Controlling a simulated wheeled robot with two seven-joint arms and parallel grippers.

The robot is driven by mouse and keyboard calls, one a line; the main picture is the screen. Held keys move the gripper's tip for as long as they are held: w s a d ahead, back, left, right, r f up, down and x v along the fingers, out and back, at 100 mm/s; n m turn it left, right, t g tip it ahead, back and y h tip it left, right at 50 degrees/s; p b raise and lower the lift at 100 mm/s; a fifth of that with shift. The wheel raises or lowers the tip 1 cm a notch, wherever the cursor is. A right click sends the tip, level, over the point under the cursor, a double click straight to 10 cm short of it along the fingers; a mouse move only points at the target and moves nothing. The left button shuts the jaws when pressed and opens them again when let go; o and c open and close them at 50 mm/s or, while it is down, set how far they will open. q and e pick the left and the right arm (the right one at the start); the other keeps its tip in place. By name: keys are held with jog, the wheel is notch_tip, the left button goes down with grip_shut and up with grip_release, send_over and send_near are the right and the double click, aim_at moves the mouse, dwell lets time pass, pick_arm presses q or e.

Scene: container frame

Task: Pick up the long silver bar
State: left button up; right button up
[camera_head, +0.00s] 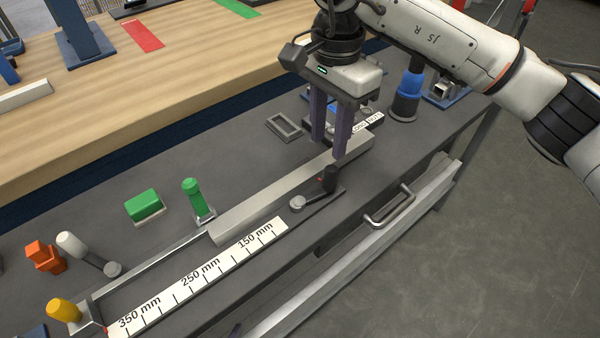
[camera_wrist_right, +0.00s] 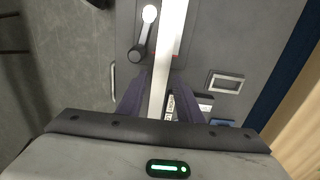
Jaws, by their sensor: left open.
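The long silver bar (camera_head: 270,204) lies along the dark bench, behind the printed millimetre scale (camera_head: 205,274). It also shows in the right wrist view (camera_wrist_right: 171,35), running lengthwise between the fingers. My right gripper (camera_head: 331,146) is over the bar's far right part, pointing down. Its two dark fingers are apart, one towards each side of the bar. A gap shows between them in the head view, and contact with the bar cannot be made out. My left gripper is not in view.
A dark-handled lever (camera_head: 328,180) stands close in front of the bar. A green peg (camera_head: 192,190) and a green block (camera_head: 144,205) stand behind its left end. A blue-and-black post (camera_head: 408,95) stands to the right. A drawer handle (camera_head: 388,208) juts out in front.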

aim_at(323, 160)
jog(key=f, duration=0.3)
jog(key=f+p, duration=0.1)
jog(key=f, duration=0.1)
jog(key=shift+s+a+f, duration=0.1)
jog(key=shift+a+f, duration=0.2)
jog(key=shift+f, duration=0.05)
jog(key=shift+c, duration=0.5)
grip_shut()
jog(key=shift+r, duration=0.1)
